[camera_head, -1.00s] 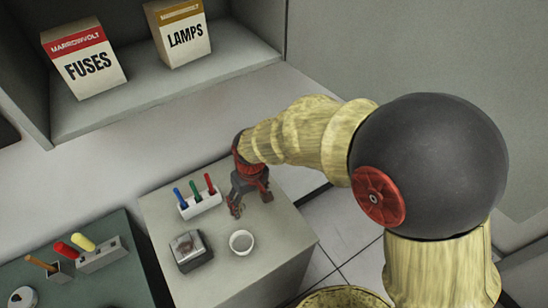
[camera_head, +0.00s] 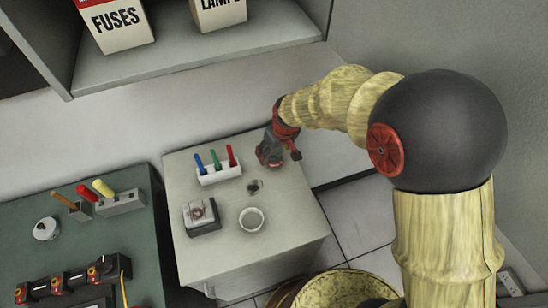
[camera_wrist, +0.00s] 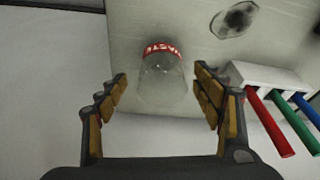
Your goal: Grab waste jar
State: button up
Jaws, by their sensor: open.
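The waste jar (camera_wrist: 160,75) is clear, with a red band lettered in white, and stands on the light cabinet top. In the wrist view it sits between the fingers' lines, a little beyond the tips, with a gap on both sides. My gripper (camera_wrist: 162,78) is open and empty. In the head view my gripper (camera_head: 270,158) is low at the back right of the cabinet top (camera_head: 290,215), and it mostly hides the jar there.
A white holder (camera_head: 219,174) with blue, green and red sticks stands close by. A dark round spot (camera_head: 254,187), a white cup (camera_head: 251,219) and a grey box (camera_head: 201,217) are nearer the front. A shelf (camera_head: 180,60) with boxes is behind.

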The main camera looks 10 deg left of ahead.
aim_at(272, 154)
jog(key=x, duration=0.4)
jog(key=shift+w+a+f+b, duration=0.15)
jog(key=shift+a+f+b, duration=0.1)
jog(key=shift+b, duration=0.15)
jog(key=shift+r, duration=0.1)
jog(key=shift+c, duration=0.9)
jog(key=c, duration=1.1)
jog(key=shift+c, duration=0.6)
